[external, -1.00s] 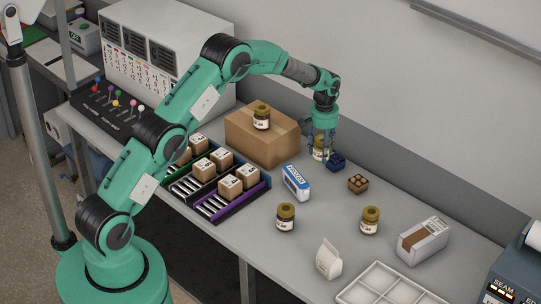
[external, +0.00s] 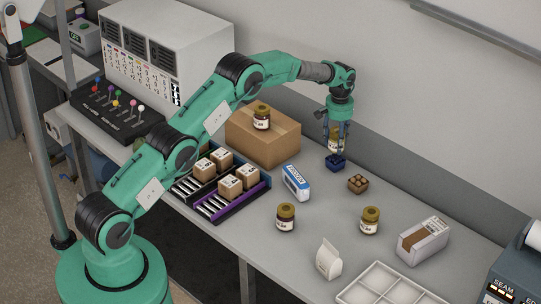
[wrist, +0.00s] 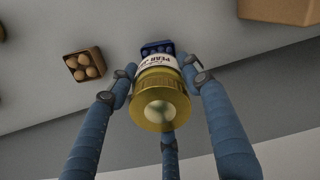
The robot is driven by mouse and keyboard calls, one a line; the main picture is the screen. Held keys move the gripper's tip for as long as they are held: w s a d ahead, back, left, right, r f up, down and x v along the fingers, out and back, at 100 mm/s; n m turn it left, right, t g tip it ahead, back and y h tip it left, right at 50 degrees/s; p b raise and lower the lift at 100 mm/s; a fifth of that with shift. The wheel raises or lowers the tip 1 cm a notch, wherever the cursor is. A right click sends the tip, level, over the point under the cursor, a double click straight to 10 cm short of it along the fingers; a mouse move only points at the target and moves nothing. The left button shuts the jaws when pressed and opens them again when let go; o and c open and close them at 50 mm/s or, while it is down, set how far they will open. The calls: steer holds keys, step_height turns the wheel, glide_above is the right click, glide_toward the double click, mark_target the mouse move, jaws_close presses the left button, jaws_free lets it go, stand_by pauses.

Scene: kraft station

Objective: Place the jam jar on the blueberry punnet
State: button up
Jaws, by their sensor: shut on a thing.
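A jam jar (external: 334,143) with a gold lid and a white label is held in my gripper (external: 335,138). The wrist view shows the jar (wrist: 160,98) lid toward the camera, with blue fingers of my gripper (wrist: 163,88) closed around it. The dark blue blueberry punnet (external: 335,163) stands on the table directly below the jar in the external view. In the wrist view the punnet (wrist: 152,47) shows just beyond the jar, partly hidden by it. I cannot tell whether the jar touches the punnet.
Similar jars stand on the cardboard box (external: 278,141) and the table, one at front (external: 286,217) and one at right (external: 370,220). A brown egg carton (external: 358,184) and a blue-white carton (external: 296,183) flank the punnet. A white tray (external: 349,298) lies in front.

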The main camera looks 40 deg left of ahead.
mark_target(338, 131)
stand_by(0.3)
steer(key=shift+f, duration=1.7)
steer(key=shift+f, duration=0.15)
steer(key=o, duration=1.5)
step_height(338, 131, up, 12)
steer(key=shift+r, duration=0.1)
